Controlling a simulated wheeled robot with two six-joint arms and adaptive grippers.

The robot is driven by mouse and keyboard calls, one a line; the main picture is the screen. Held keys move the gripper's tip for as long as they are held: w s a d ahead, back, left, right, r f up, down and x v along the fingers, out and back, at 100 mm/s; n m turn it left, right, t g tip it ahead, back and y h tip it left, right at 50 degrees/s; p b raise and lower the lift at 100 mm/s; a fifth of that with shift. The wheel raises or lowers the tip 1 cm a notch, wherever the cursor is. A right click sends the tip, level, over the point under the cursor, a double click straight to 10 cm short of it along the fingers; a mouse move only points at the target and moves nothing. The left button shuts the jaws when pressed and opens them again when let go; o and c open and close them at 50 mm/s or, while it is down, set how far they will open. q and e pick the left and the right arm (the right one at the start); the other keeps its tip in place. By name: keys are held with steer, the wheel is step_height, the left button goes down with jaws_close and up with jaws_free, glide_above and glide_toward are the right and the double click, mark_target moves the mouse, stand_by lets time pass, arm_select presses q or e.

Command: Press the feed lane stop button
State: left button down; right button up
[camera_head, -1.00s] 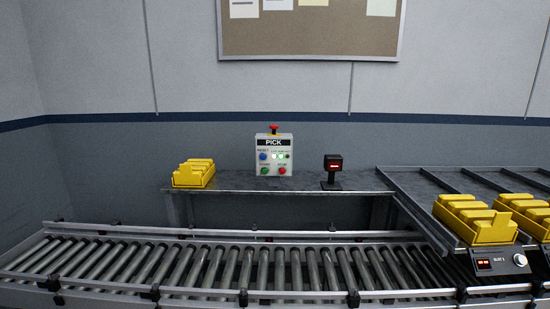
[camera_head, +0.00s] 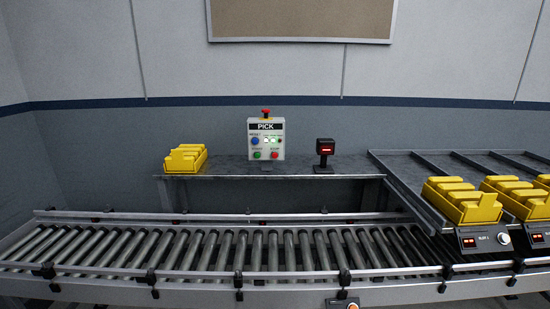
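A pale control box (camera_head: 280,148) headed PICK stands on the back shelf behind the roller conveyor. It carries a red mushroom button (camera_head: 265,113) on top, a blue button (camera_head: 255,140), a green button (camera_head: 257,155) and a red button (camera_head: 275,155) on its face, with lit lamps (camera_head: 267,140) between. The small labels are too blurred to read surely. At the bottom edge, a small box with an orange face (camera_head: 342,303) on the conveyor's front is cut off by the frame. Neither of my grippers is in view.
The roller conveyor (camera_head: 190,250) crosses the foreground in front of the shelf (camera_head: 225,168). Yellow bins (camera_head: 185,159) stand on the shelf's left; a small dark display post (camera_head: 325,152) stands right of the control box. Sloped lanes with yellow bins (camera_head: 463,202) fill the right.

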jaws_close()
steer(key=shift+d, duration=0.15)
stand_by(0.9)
